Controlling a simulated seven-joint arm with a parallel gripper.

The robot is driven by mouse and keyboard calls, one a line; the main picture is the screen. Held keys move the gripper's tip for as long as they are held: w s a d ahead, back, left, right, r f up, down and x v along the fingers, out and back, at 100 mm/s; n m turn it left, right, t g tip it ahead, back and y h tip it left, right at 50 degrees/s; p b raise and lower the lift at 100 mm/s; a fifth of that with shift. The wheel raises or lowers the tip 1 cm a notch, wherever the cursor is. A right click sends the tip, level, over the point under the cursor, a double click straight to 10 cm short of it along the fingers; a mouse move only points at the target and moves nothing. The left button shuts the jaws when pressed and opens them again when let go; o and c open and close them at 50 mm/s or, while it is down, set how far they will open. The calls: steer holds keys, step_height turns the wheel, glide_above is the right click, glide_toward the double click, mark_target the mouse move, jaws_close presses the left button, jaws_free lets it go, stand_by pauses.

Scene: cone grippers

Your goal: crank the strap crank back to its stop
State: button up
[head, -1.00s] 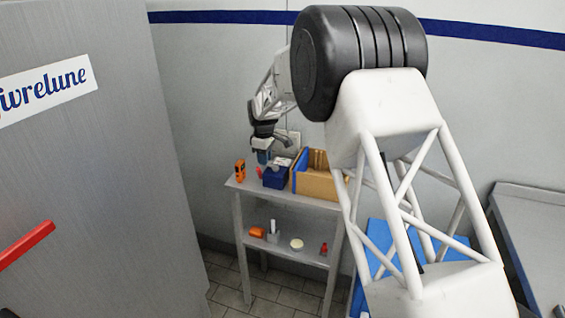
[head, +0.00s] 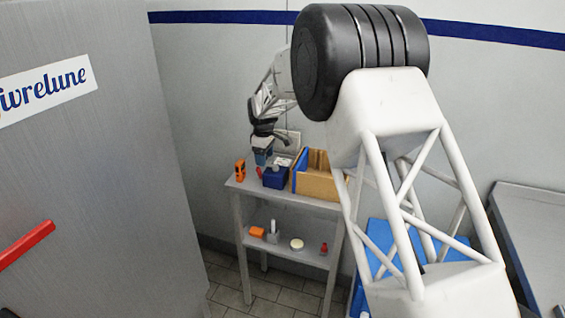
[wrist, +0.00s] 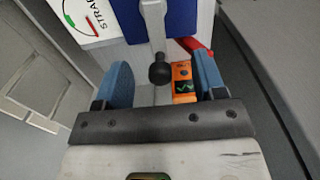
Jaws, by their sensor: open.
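The strap crank shows in the wrist view as a grey arm (wrist: 156,28) with a black knob (wrist: 159,72), over a dark blue box (wrist: 178,20). A white label (wrist: 88,18) beside the box reads "STRAP" and has a green and red dial mark. The blue box (head: 276,178) stands on the top shelf in the head view. My gripper (wrist: 162,64) is open, and the knob appears between its two blue fingers with a gap on each side. In the head view my gripper (head: 263,157) is just above and left of the box. Contact with the knob cannot be told.
An orange device (wrist: 183,82) shows near the right finger; it also stands left on the shelf (head: 240,170). A red part (wrist: 193,46) is close to that finger. A cardboard bin (head: 317,184) stands right of the box. Small items lie on the lower shelf.

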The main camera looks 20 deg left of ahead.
steer(key=shift+r, duration=3.75)
steer(key=shift+d+r, duration=0.2)
steer(key=shift+d, duration=0.1)
steer(key=s+d+r+m, duration=0.25)
steer(key=d+r, duration=0.25)
steer(key=d, duration=0.4)
steer(key=s+d+r+m, duration=0.25)
steer(key=d+r, duration=0.25)
steer(key=d, duration=0.4)
steer(key=s+d+r+m+t, duration=0.1)
steer(key=s+d+r+m, duration=0.15)
steer(key=s+d, duration=0.55)
steer(key=s+d+r+m, duration=0.25)
steer(key=s+d, duration=0.35)
steer(key=d, duration=0.5)
steer(key=s+d+f+m, duration=0.2)
steer(key=s+d, duration=0.4)
steer(key=s, duration=0.4)
steer(key=s+d+f+m+t, duration=0.1)
steer(key=s+d+f+m, duration=0.1)
steer(key=s+d, duration=0.4)
steer(key=s+d+f+m, duration=0.2)
steer(key=s+d+m, duration=0.2)
steer(key=s, duration=1.2)
steer(key=d, duration=0.2)
steer(key=shift+d+f+t, duration=0.25)
steer(key=shift+d+t, duration=0.05)
steer(key=shift+d, duration=0.05)
